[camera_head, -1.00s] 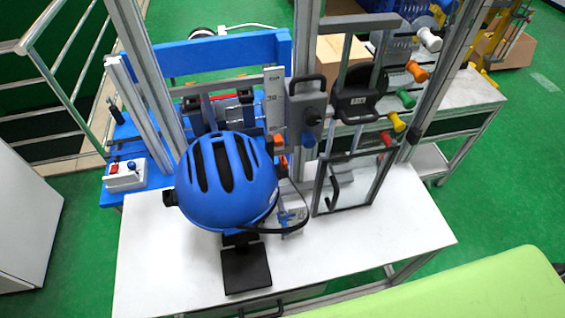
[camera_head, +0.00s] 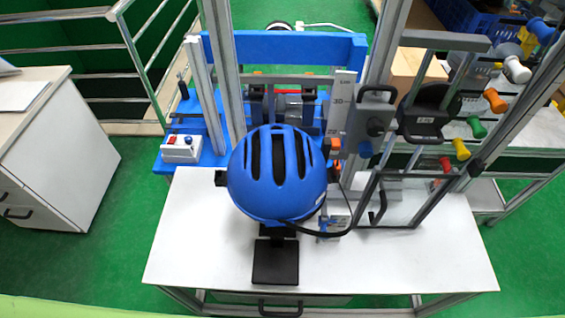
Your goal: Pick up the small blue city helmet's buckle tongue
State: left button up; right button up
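The blue city helmet (camera_head: 278,174) sits on a stand with a black base plate (camera_head: 275,262) on the white table. It has dark vent slots. A black strap (camera_head: 349,215) hangs in a loop at its right side, in front of the tower. I cannot make out the buckle tongue at this size. Neither of my grippers is in view.
A clear framed door (camera_head: 397,203) stands open right of the helmet. A control box with buttons (camera_head: 181,149) is at the left. Colored knobs (camera_head: 477,129) line the right post. A white cabinet (camera_head: 58,150) stands far left.

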aim_at(338, 168)
jog(key=k+l+u, duration=0.2)
jog(key=u, duration=0.15)
jog(key=k+l+u, duration=0.5)
jog(key=u, duration=0.2)
